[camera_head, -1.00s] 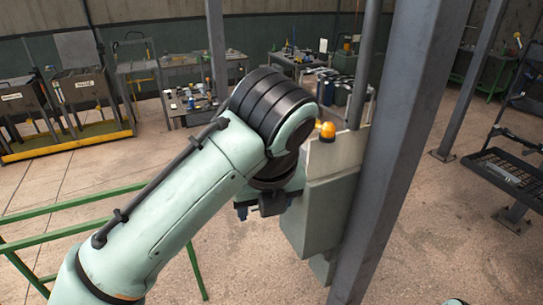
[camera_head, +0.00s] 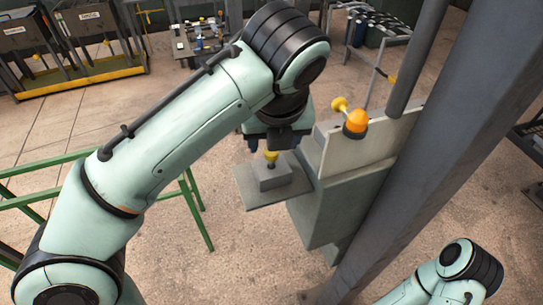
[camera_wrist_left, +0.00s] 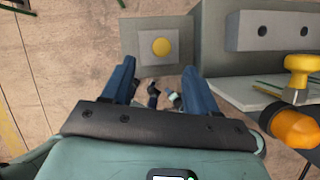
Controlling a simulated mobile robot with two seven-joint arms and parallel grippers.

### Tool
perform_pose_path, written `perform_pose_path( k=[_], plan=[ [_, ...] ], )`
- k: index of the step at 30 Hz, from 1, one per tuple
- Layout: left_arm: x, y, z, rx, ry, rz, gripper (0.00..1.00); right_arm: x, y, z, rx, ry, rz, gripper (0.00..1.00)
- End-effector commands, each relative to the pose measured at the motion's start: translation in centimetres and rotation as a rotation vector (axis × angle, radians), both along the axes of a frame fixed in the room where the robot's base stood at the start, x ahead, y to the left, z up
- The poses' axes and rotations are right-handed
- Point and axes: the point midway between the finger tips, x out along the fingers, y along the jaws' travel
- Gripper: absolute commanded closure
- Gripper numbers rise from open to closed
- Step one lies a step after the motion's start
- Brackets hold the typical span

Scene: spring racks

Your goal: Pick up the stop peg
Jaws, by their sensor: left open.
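A yellow-headed peg (camera_head: 271,157), which looks like the stop peg, stands upright in a grey block (camera_head: 274,178) on a small plate beside the cabinet. In the left wrist view its round yellow head (camera_wrist_left: 161,47) shows from above. My left gripper (camera_head: 268,146) points down just above the peg, close to its head. In the left wrist view its two blue fingers (camera_wrist_left: 158,72) are apart with nothing between them; the head lies just beyond the tips. Whether they touch it I cannot tell. Only part of my right arm shows at lower right; its gripper is out of view.
A grey cabinet (camera_head: 335,195) stands right of the peg, with an orange lamp (camera_head: 356,122) and another yellow knob (camera_head: 340,104) on top. A thick grey post (camera_head: 425,160) rises to its right. A green rail frame (camera_head: 190,200) stands left. Open floor lies in front.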

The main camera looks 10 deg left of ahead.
Motion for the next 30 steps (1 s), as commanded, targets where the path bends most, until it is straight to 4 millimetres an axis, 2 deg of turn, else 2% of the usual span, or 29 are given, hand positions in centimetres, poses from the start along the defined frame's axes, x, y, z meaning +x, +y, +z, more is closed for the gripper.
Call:
perform_pose_path(
  k=[3,11,18,22,28,30],
  plan=[
    [0.7,0.3,-1.6,0.002,0.001,0.001,0.41,0.1,0.0,0.1,0.000,-0.002,0.000,0.57],
    [1.4,0.6,-3.4,0.000,0.000,0.000,0.41,0.2,0.0,0.1,0.000,-0.002,0.000,0.57],
    [2.7,1.1,-6.6,0.001,0.001,-0.001,0.41,0.2,0.0,0.1,0.000,-0.002,0.000,0.57],
    [3.0,1.2,-7.3,0.000,0.000,0.000,0.41,0.2,0.0,0.1,0.000,-0.003,0.000,0.57],
    [3.0,1.2,-7.3,-0.001,-0.002,-0.001,0.41,0.2,0.0,0.1,0.000,-0.002,0.000,0.57],
    [3.0,1.2,-7.3,-0.001,-0.002,-0.001,0.64,0.2,0.0,0.1,0.000,-0.003,0.000,0.57]
  ],
)
